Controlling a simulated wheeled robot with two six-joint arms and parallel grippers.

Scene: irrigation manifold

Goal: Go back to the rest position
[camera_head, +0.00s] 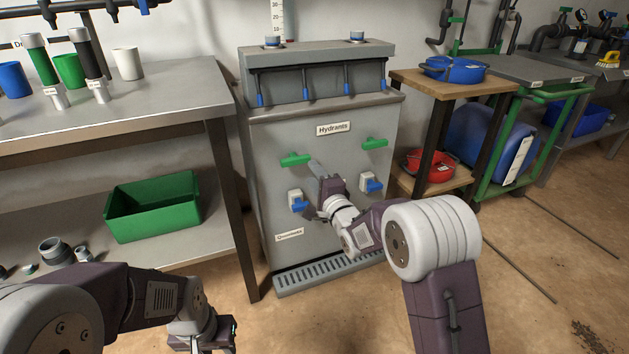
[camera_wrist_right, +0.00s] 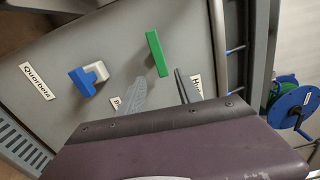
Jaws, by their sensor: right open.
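My right gripper (camera_head: 319,177) is in front of the grey hydrant cabinet (camera_head: 335,235), open and empty. Its two fingers (camera_wrist_right: 160,88) show spread in the right wrist view. The left green handle (camera_head: 295,160) is just left of the fingertips; in the wrist view that green handle (camera_wrist_right: 157,53) lies beyond the gap between them. I cannot tell how far apart they are in depth. The left blue handle (camera_head: 298,203) is below. The right green handle (camera_head: 375,143) and right blue handle (camera_head: 373,185) stand to the right. My left gripper (camera_head: 215,338) is low at the bottom, partly cut off; its jaws are unclear.
A steel table (camera_head: 170,95) with cups and tubes stands left, a green bin (camera_head: 153,207) on its lower shelf. A wooden stand (camera_head: 455,88) with a blue hose reel (camera_head: 455,69) is right of the cabinet. A drain grate (camera_head: 330,272) lies at its foot. Floor at front right is mostly clear.

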